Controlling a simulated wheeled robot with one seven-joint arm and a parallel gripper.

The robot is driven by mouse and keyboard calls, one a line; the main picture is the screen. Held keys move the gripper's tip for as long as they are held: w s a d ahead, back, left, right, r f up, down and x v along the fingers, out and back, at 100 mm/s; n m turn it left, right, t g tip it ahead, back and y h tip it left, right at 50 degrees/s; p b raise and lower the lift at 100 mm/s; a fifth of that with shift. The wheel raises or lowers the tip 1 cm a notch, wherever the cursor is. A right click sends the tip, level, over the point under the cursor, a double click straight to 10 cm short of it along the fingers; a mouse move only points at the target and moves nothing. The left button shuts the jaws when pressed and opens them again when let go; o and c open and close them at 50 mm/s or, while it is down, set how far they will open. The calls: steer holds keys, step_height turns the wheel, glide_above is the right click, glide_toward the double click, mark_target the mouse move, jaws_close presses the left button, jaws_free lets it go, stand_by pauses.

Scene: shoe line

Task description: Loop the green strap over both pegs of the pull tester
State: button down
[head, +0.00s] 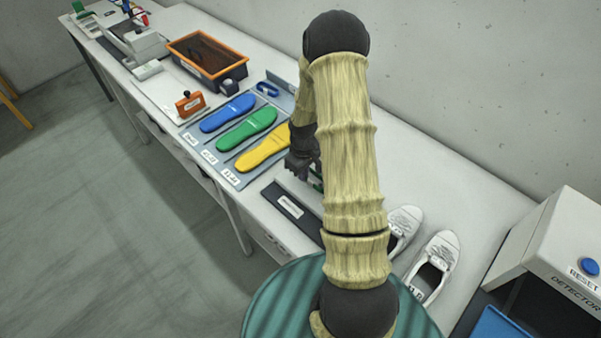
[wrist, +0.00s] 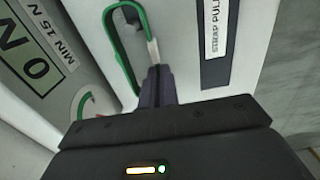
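The green strap (wrist: 122,50) forms a long narrow loop in the wrist view. Its lower end meets the tips of my gripper (wrist: 155,78), whose dark fingers are close together and appear shut on it. A small dark piece (wrist: 130,14) shows inside the loop's far end; I cannot tell whether it is a peg. The pull tester's pale face (wrist: 85,25) fills the left, with a "MIN 15 N" sign. A green curved piece (wrist: 84,103) shows lower left. In the head view my gripper (head: 303,168) is partly hidden by my arm, and the pegs cannot be made out.
A dark labelled plate (head: 291,206) lies at the bench's front edge. Blue, green and yellow insoles (head: 262,149) lie on a mat to the left. White shoes (head: 437,262) and a detector (head: 560,250) stand to the right. An orange-rimmed bin (head: 207,52) is farther back.

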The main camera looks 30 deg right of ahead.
steer(key=shift+a+f, duration=0.2)
steer(key=shift+f, duration=0.1)
steer(key=c, duration=1.6)
jaws_free()
steer(key=shift+w, duration=0.1)
steer(key=shift+r, duration=0.1)
steer(key=shift+w+r, duration=0.15)
steer(key=shift+r, duration=0.4)
step_height(320, 180, up, 16)
steer(key=b, duration=0.2)
steer(key=shift+b, duration=0.35)
